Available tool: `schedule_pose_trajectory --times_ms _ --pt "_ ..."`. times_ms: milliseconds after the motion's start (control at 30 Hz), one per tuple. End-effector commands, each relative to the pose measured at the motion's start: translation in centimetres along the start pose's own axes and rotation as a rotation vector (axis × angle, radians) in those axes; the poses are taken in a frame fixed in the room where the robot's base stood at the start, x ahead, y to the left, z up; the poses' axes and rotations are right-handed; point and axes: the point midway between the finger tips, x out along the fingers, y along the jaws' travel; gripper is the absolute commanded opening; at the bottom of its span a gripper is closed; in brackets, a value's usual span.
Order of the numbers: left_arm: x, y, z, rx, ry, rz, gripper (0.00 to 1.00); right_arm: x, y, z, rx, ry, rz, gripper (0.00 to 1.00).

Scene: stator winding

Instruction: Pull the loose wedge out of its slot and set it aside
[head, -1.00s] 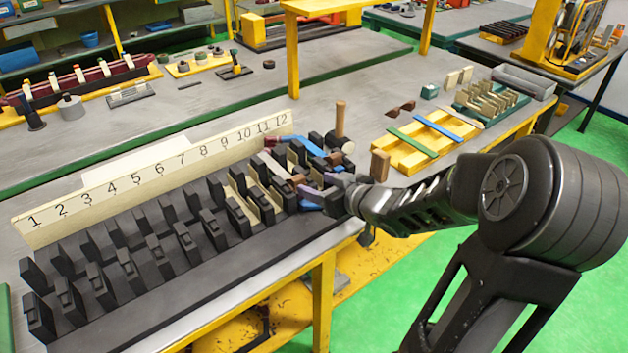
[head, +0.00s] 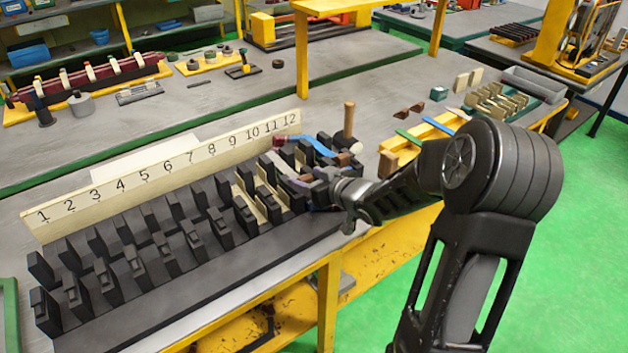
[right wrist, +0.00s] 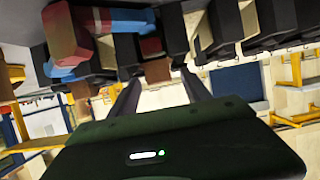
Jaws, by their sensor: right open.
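The black slotted stator block (head: 200,262) lies along the bench, with rows of dark teeth and pale liners in some slots near its right end. My right gripper (head: 296,186) is over that end, near slots 11 and 12. Its fingers are open in the right wrist view (right wrist: 160,82). A small brown piece (right wrist: 157,70), perhaps the loose wedge, shows between the fingertips; I cannot tell whether they touch it. A brown piece (head: 303,179) also shows beside the gripper in the head view. My left gripper is out of view.
A numbered strip (head: 165,178) runs behind the block. A blue coil end with a red tip (head: 318,147) and an upright wooden handle (head: 349,120) stand close to the gripper. A yellow tray (head: 408,148) lies to the right.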

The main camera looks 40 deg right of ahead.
Motion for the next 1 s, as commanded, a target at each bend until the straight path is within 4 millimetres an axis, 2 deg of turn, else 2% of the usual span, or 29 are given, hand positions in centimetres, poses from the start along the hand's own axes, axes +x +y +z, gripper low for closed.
schedule_pose_trajectory --times_ms 233,900,1000 --pt "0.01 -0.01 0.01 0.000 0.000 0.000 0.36 0.04 -0.01 0.00 0.000 0.000 0.000 0.56" --pt "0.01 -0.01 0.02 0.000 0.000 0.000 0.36 0.01 0.00 0.02 0.000 0.000 0.000 0.01" --pt "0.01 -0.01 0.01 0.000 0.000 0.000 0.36 0.01 0.00 0.02 0.000 0.000 0.000 0.00"
